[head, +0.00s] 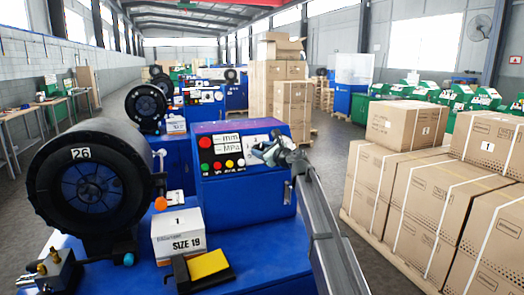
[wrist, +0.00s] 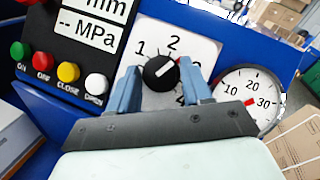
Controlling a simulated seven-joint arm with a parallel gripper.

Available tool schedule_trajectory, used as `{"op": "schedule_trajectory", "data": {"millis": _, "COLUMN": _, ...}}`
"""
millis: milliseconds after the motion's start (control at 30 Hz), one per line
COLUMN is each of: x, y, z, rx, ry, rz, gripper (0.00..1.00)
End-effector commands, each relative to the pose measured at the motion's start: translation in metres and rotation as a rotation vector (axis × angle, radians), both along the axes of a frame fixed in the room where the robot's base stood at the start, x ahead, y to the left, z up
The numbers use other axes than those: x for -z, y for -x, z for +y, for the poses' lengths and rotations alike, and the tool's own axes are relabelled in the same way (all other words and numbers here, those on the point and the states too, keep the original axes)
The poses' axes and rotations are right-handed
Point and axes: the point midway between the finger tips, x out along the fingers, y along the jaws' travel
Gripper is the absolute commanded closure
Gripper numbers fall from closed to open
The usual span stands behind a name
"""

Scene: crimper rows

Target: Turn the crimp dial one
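The crimp dial (wrist: 161,73) is a round black knob on a white plate with the numbers 1, 2 and 4 showing. Its white pointer mark slants up and right, to the right of the 2. In the head view my gripper (head: 268,150) is at the front of the blue control box (head: 245,195) and covers the dial.
A pressure gauge (wrist: 250,100) sits just right of the dial. Four-colour push buttons (wrist: 68,72) and a display (wrist: 85,25) are on its left. The black crimper head (head: 90,188) and a SIZE 19 carton (head: 180,240) stand left of the control box. Stacked cartons (head: 410,200) are on the right.

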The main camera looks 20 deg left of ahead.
Motion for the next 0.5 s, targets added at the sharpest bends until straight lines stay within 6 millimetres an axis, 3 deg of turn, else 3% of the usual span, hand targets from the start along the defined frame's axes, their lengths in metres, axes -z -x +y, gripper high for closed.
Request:
{"op": "schedule_trajectory", "data": {"millis": 167, "x": -0.0001, "y": 0.0002, "z": 0.0, "rx": 0.0, "ry": 0.0, "rz": 0.0, "gripper": 0.35}}
{"op": "schedule_trajectory", "data": {"millis": 500, "x": -0.0002, "y": 0.0036, "z": -0.0053, "rx": 0.0, "ry": 0.0, "rz": -0.001, "gripper": 0.35}}
